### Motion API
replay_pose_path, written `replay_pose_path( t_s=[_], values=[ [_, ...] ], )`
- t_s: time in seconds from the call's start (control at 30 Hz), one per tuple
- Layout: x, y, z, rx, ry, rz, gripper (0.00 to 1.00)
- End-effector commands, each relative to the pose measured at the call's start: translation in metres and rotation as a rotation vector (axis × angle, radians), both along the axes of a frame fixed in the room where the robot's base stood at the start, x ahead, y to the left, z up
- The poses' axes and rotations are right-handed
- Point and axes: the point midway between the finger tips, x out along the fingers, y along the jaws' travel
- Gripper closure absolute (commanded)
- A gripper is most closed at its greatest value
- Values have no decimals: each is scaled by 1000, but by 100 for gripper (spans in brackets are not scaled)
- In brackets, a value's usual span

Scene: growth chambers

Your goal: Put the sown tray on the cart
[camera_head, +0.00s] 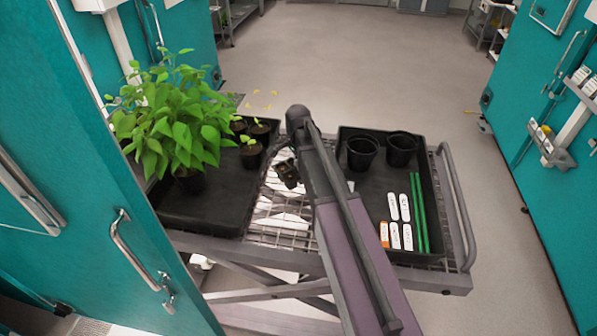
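A wire-shelf cart (456,205) stands in the aisle with two black trays on it. The left tray (215,218) holds a large leafy green plant (172,125) and several small potted seedlings (251,153). The right tray (372,190) holds two empty black pots (362,152), white labels, an orange-marked label and green stakes. I cannot tell whether either is the sown tray. My arm reaches over the cart between the trays. My gripper (288,174) is small and dark above the bare wire strip, and its fingers are too unclear to read.
A teal chamber door with a metal handle (135,250) stands close at the left, partly covering the cart's left end. Teal chambers (535,90) line the right side, with a small holder (551,148) mounted on one.

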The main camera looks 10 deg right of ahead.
Motion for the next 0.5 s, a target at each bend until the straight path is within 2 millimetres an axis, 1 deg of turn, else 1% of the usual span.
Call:
replay_pose_path(
  t_s=[0.03, 0.2, 0.33, 0.5],
  values=[
    [0, 0, -8, 0, 0, 0, 100],
    [0, 0, -22, 0, 0, 0, 100],
    [0, 0, -29, 0, 0, 0, 100],
    [0, 0, -30, 0, 0, 0, 100]
  ],
)
